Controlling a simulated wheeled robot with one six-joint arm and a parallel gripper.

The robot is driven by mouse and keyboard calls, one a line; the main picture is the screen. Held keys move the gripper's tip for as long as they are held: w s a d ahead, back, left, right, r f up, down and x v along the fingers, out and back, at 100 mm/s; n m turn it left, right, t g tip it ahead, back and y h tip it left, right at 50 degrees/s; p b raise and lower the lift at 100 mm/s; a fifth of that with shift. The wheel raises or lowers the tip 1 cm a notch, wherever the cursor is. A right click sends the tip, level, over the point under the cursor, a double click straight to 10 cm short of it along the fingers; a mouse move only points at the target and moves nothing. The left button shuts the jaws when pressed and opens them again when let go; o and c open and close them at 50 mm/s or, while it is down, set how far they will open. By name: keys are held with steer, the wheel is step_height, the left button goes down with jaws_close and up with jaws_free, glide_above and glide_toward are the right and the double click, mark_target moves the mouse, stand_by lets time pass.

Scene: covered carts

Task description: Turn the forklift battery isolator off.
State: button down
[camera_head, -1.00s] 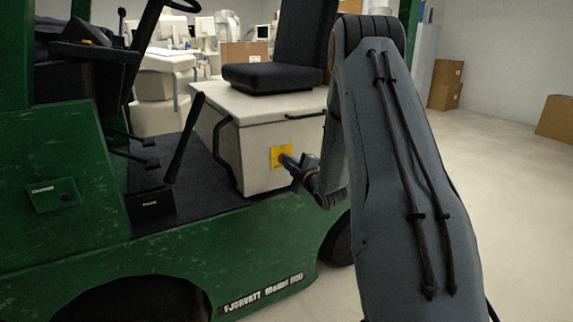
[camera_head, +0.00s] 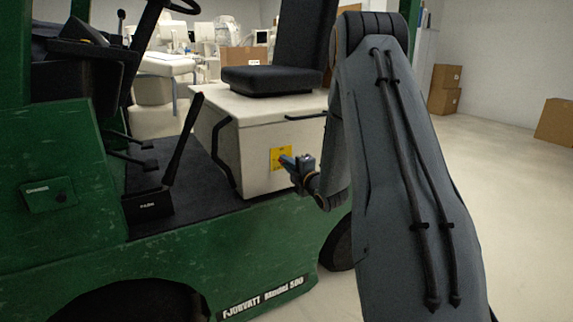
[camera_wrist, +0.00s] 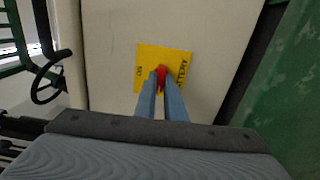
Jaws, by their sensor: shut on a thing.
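The isolator is a red knob (camera_wrist: 161,76) on a yellow plate (camera_wrist: 150,60) fixed to the pale box under the forklift seat. The plate, with "ON" and "BATTERY" lettering partly readable, looks slightly tilted in the wrist view. The plate also shows in the head view (camera_head: 276,160), partly behind my gripper (camera_head: 287,163). In the wrist view my gripper's blue fingers (camera_wrist: 162,98) are shut on the red knob, one on each side. The fingertips hide part of the knob and plate, so I cannot tell the knob's exact position.
The green forklift (camera_head: 60,235) fills the left, with a black lever (camera_head: 184,138) and black seat (camera_head: 262,78). A dark handle (camera_head: 222,150) is on the box's left side. Cardboard boxes (camera_head: 445,85) stand back right; the floor at right is clear.

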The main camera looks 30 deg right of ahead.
steer(key=c, duration=1.8)
jaws_free()
steer(key=shift+c, duration=0.2)
steer(key=s, duration=0.7)
steer(key=shift+s, duration=0.4)
steer(key=shift+d, duration=0.1)
